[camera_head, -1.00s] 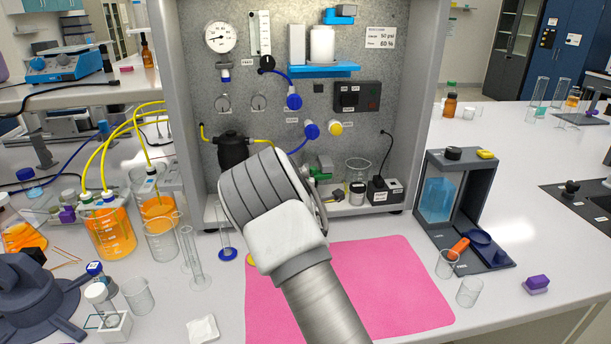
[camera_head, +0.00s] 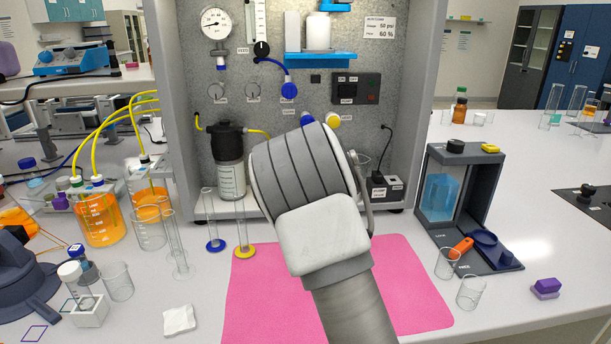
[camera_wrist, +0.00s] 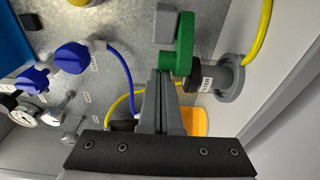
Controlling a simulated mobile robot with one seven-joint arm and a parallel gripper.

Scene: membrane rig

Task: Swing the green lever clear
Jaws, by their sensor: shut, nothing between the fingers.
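In the wrist view the green lever (camera_wrist: 185,35) lies at the top centre, beside a grey block and a dark round fitting with a white label. My gripper (camera_wrist: 165,78) points up at it with its fingers together and nothing between them. The fingertips are right at the lever's lower end; I cannot tell whether they touch it. In the head view my arm's wrist hides both the lever and the fingers, in front of the rig's back panel (camera_head: 280,112).
Blue knobs (camera_wrist: 72,57) and a blue tube lie left of the fingers; a yellow tube (camera_wrist: 262,35) is at the right. In the head view, tall cylinders (camera_head: 242,225) stand left of my arm. A pink mat (camera_head: 415,290) lies below, with a dark stand (camera_head: 470,200) to the right.

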